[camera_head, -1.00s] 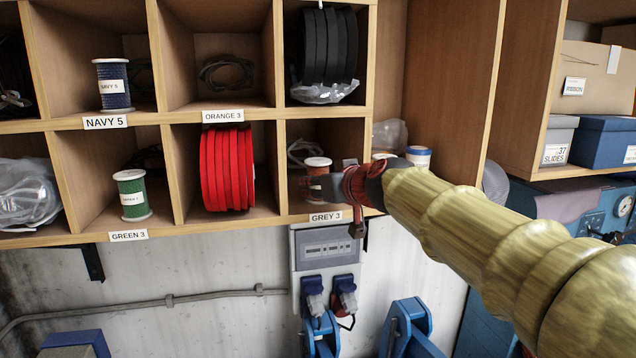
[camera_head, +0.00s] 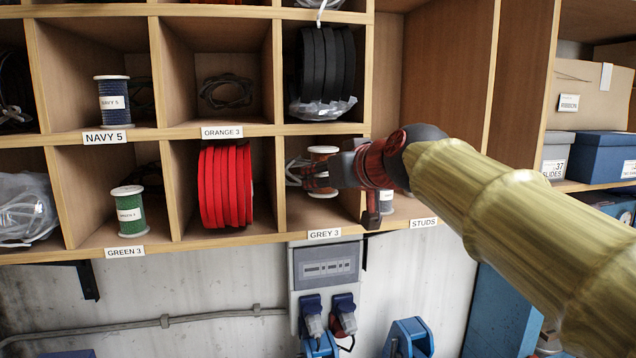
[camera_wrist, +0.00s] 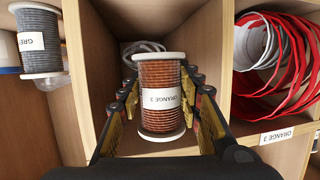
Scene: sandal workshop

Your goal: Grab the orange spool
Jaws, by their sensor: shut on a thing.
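The orange spool (camera_head: 322,171) has white end discs and brownish-orange winding. In the wrist view it stands upright between the fingers, and the spool (camera_wrist: 160,75) bears a white label reading ORANGE 3. My gripper (camera_head: 322,180) reaches from the right into the compartment labelled GREY 3 and is shut on the spool. In the wrist view the fingers of my gripper (camera_wrist: 160,92) lie on both sides of it. In the head view the spool appears raised above the compartment floor. The gripper hides part of it there.
Red reels (camera_head: 226,186) stand just left, past a thin divider. Black reels (camera_head: 327,62) sit in the compartment above. A green spool (camera_head: 129,212) and a navy spool (camera_head: 113,100) stand farther left. A grey spool (camera_wrist: 40,38) shows in the wrist view's left compartment.

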